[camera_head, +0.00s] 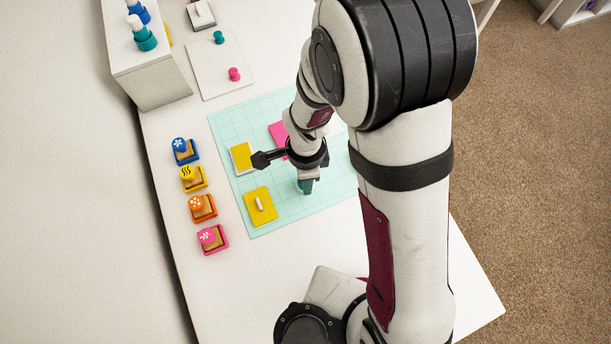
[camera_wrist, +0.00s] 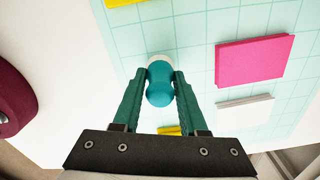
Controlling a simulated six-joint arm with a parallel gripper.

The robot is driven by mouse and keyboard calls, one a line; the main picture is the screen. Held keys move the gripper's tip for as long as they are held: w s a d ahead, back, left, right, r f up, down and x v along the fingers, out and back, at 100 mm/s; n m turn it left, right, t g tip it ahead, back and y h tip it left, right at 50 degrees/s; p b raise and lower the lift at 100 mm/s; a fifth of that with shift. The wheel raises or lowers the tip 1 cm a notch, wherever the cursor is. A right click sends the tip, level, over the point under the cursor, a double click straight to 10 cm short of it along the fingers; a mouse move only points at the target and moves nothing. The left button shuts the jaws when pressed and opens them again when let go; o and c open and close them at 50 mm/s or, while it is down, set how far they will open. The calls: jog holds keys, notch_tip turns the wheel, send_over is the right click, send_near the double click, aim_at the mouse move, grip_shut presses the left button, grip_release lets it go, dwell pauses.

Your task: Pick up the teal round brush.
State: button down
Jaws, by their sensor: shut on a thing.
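The teal round brush (camera_wrist: 159,92) is between the fingertips of my gripper (camera_wrist: 160,84) in the wrist view, with its pale end just beyond the tips. My gripper is shut on it. In the head view my gripper (camera_head: 306,184) is over the mint cutting mat (camera_head: 284,210), with a bit of teal and white at its tips. Most of the brush is hidden there by my gripper. I cannot tell whether the brush touches the mat.
Yellow pads (camera_head: 260,205) and a pink pad (camera_wrist: 254,60) lie on the mat, with a white pad (camera_wrist: 245,110) beside the pink one. Several stamps (camera_head: 203,207) stand in a column left of the mat. A white box (camera_head: 150,75) bears blue and teal bottles (camera_head: 143,36).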

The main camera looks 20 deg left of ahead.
jog(key=shift+r, duration=0.5)
notch_tip(320, 180, up, 3)
jog(key=shift+r, duration=0.1)
jog(key=w+d+r, duration=0.2)
jog(key=d+r, duration=0.4)
jog(key=d, duration=0.5)
jog(key=shift+d+r, duration=0.25)
jog(key=shift+r, duration=0.15)
jog(key=c, duration=1.1)
grip_release()
jog(key=shift+w, duration=0.1)
grip_shut()
